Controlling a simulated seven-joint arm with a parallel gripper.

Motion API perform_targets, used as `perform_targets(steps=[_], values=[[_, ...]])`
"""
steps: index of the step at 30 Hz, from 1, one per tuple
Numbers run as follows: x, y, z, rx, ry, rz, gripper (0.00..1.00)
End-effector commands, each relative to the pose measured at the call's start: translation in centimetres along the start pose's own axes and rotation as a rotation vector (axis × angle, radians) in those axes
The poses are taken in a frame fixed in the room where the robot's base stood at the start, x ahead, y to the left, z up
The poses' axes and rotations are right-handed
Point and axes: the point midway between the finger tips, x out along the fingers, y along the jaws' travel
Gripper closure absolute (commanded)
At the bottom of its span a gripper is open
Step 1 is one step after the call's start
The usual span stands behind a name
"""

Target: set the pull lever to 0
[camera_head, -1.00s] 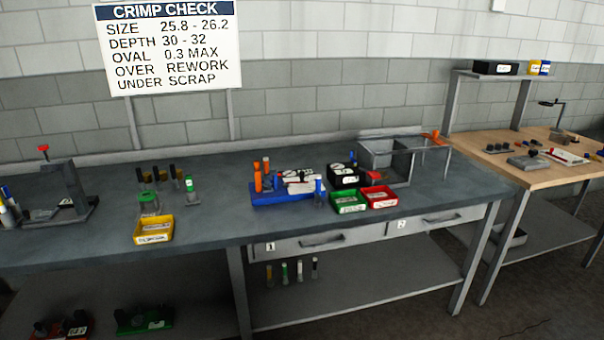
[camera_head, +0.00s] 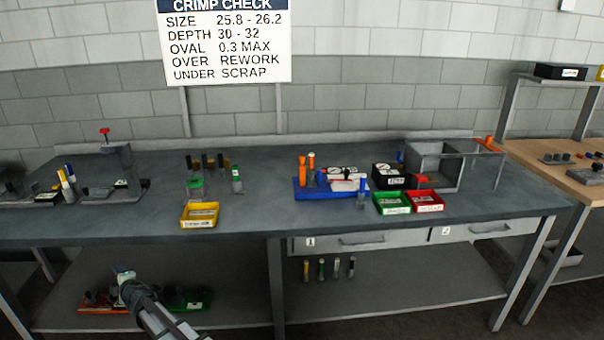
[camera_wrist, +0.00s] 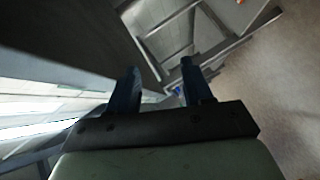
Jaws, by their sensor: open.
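A grey upright press (camera_head: 118,160) stands at the left of the long bench, with a red knob (camera_head: 104,131) on top. It may carry the pull lever, but no scale or setting is readable. An orange handle (camera_head: 489,141) shows on the grey frame at the bench's right end. I cannot tell for sure which is the pull lever. My gripper (camera_wrist: 157,82) is open and empty in the wrist view, its two dark fingers apart. In the head view my arm's end (camera_head: 126,278) is low at left, in front of the bench and below its top, away from both.
The bench top (camera_head: 255,225) holds a yellow bin (camera_head: 199,221), a blue rack (camera_head: 318,194), green (camera_head: 391,209) and red (camera_head: 425,207) bins. Two drawers and a lower shelf (camera_head: 400,285) are below. A wooden table (camera_head: 585,185) stands at right.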

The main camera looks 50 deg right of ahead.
Motion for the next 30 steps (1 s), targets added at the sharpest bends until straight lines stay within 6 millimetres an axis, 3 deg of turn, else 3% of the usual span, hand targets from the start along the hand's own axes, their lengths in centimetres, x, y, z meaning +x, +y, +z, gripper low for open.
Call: perform_targets(steps=[1,7,18,24,30], values=[[0.8,2.5,-1.3,-0.001,0.033,0.033,0.50],[1.7,10.7,-5.7,0.090,0.125,0.126,0.50],[0.7,26.5,-14.1,0.367,0.296,0.255,0.50],[-0.9,33.2,-17.6,0.483,0.383,0.295,0.50],[-2.3,38.4,-19.2,0.571,0.430,0.326,0.50]])
